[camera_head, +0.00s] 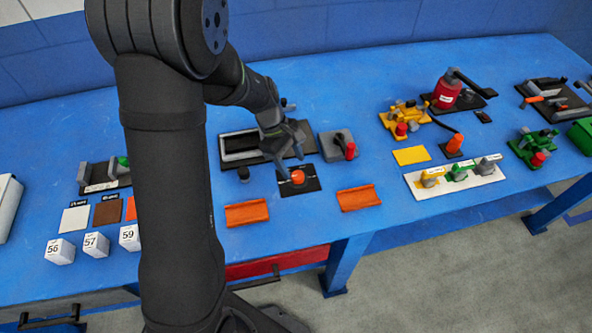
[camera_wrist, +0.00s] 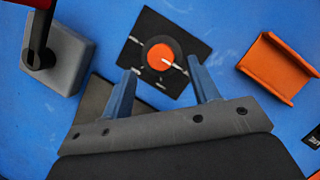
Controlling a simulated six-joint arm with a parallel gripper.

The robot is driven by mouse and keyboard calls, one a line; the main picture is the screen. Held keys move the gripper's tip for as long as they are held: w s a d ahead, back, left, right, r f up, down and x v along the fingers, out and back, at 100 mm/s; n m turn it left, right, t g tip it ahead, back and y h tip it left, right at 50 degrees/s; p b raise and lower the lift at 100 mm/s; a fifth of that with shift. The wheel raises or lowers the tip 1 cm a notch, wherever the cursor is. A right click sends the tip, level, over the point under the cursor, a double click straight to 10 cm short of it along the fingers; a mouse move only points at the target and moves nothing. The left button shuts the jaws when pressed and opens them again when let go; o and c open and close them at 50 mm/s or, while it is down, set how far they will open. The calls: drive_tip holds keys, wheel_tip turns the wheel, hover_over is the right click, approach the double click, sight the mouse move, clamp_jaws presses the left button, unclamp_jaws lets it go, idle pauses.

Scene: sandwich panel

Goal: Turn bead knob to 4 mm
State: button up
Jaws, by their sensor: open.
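The bead knob (camera_head: 297,176) is a round orange-topped knob on a black square plate (camera_head: 312,184) on the blue table. In the wrist view the knob (camera_wrist: 160,57) has a dark rim and a white pointer line toward the lower right. White marks show on its plate (camera_wrist: 146,24), but they are too small to read. My gripper (camera_head: 284,160) is just above and behind the knob in the head view. In the wrist view my gripper (camera_wrist: 163,76) is open, its two blue-grey fingers apart on either side below the knob. Nothing is between them.
A grey block with a red-handled lever (camera_head: 338,146) stands close behind the knob. Orange trays (camera_head: 247,213) and (camera_head: 359,198) lie in front on either side. A dark fixture (camera_head: 240,146) lies behind. Numbered white blocks (camera_head: 96,245) stand at front left.

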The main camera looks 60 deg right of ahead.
sight(298, 175)
drive_tip(key=shift+x, duration=2)
drive_tip(key=c, duration=1)
drive_tip(key=shift+o, duration=0.2)
